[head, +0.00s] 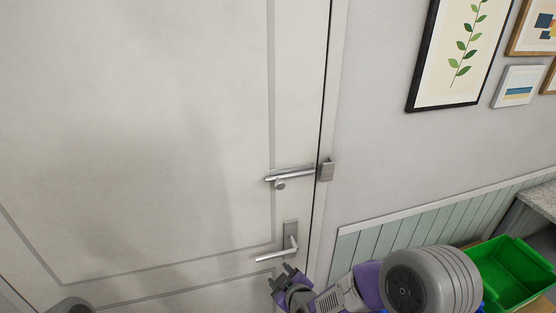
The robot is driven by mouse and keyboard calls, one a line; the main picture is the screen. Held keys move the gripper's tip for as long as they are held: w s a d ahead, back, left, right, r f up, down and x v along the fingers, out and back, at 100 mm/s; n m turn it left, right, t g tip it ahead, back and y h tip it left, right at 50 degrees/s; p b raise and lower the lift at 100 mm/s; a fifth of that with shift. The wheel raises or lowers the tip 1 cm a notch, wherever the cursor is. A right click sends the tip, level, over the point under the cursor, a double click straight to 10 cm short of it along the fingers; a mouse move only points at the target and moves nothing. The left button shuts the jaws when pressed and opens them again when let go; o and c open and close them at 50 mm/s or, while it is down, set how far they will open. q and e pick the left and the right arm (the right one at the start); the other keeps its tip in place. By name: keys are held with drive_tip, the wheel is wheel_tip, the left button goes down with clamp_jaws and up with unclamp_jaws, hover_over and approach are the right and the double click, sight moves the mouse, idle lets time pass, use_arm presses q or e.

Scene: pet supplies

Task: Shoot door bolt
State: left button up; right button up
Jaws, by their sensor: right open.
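A silver door bolt (290,175) lies roughly level near the right edge of the white door (150,130). A short round knob (280,184) sticks out from its bar. A metal keeper (327,169) sits on the frame just past the door gap. The bar's right end comes close to the keeper; I cannot tell whether it goes in. My right gripper (284,274) is open and empty at the bottom, well below the bolt and just below the lever handle. My left gripper is out of view.
A silver lever handle (275,256) projects from the door between my right gripper and the bolt. A green bin (510,275) and a grey counter (543,198) stand at the lower right. Framed pictures (462,50) hang on the wall. The door face left of the bolt is clear.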

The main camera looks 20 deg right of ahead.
sight(281, 188)
drive_tip(key=r+n+t+p, duration=0.1)
drive_tip(key=r+t+p, duration=0.1)
drive_tip(key=r, duration=0.7)
drive_tip(key=d+r+n+t+p, duration=0.1)
drive_tip(key=r+t+p, duration=0.1)
drive_tip(key=r, duration=0.6)
drive_tip(key=w+d+r+n+t+h+p, duration=0.1)
drive_tip(key=r+n+t, duration=0.1)
drive_tip(key=r, duration=0.7)
drive_tip(key=shift+w+r+p, duration=0.1)
drive_tip(key=shift+r+p, duration=0.2)
drive_tip(key=shift+p, duration=0.1)
drive_tip(key=w, duration=0.7)
drive_tip(key=shift+w+a+f+p, duration=0.1)
drive_tip(key=shift+a+f+p, duration=0.1)
drive_tip(key=shift+p, duration=0.15)
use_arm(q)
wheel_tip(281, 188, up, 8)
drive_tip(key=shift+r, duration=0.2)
use_arm(e)
clamp_jaws()
